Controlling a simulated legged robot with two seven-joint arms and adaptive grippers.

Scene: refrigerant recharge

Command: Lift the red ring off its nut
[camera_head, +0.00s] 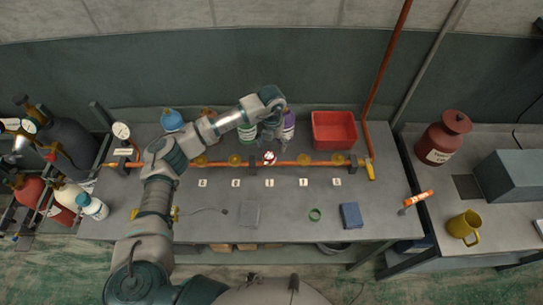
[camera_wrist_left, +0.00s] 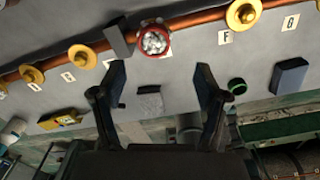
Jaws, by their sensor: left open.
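The red ring (camera_wrist_left: 154,38) sits around a silvery nut (camera_wrist_left: 153,43) on the copper pipe, at the top middle of the left wrist view. In the head view the ring (camera_head: 270,157) is small and red-white, just below my left gripper. My left gripper (camera_wrist_left: 160,82) is open and empty, its two dark fingers apart. The ring lies beyond the fingertips in the wrist view, with no visible contact. In the head view the gripper (camera_head: 270,143) is partly hidden by its own wrist. My right gripper is not in view.
Yellow round fittings (camera_head: 305,159) line the pipe (camera_head: 220,163) on both sides, with letter labels below. A red bin (camera_head: 334,129) and bottles stand behind. A green ring (camera_head: 315,215), a blue block (camera_head: 351,215) and a grey pad (camera_head: 250,214) lie in front.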

